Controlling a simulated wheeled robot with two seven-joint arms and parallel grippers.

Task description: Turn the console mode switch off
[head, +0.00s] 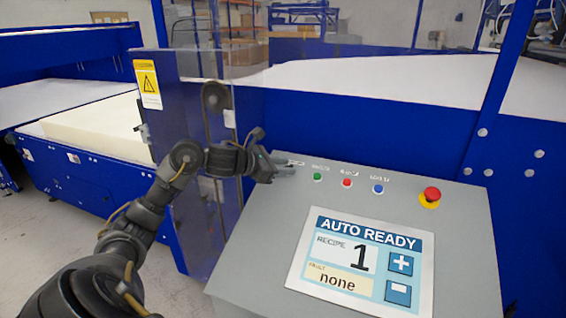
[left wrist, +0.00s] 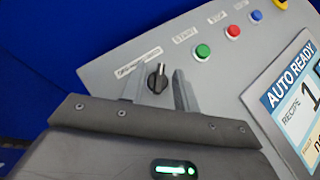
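The grey console (head: 250,240) carries a black rotary mode switch (left wrist: 157,78) at its upper left, under a small label. In the left wrist view the knob stands between the two fingers of my left gripper (left wrist: 160,90). The fingers are apart, with a gap on each side of the knob. In the head view my left gripper (head: 285,170) is at the console's upper left corner and hides the switch. The console screen (head: 362,262) reads AUTO READY, recipe 1, fault none. My right gripper is not in view.
Right of the switch are a green button (head: 318,177), a red button (head: 347,182), a blue button (head: 378,189) and a red emergency stop (head: 432,195) on yellow. A blue machine frame and a clear door with a warning sign (head: 148,84) stand behind and left.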

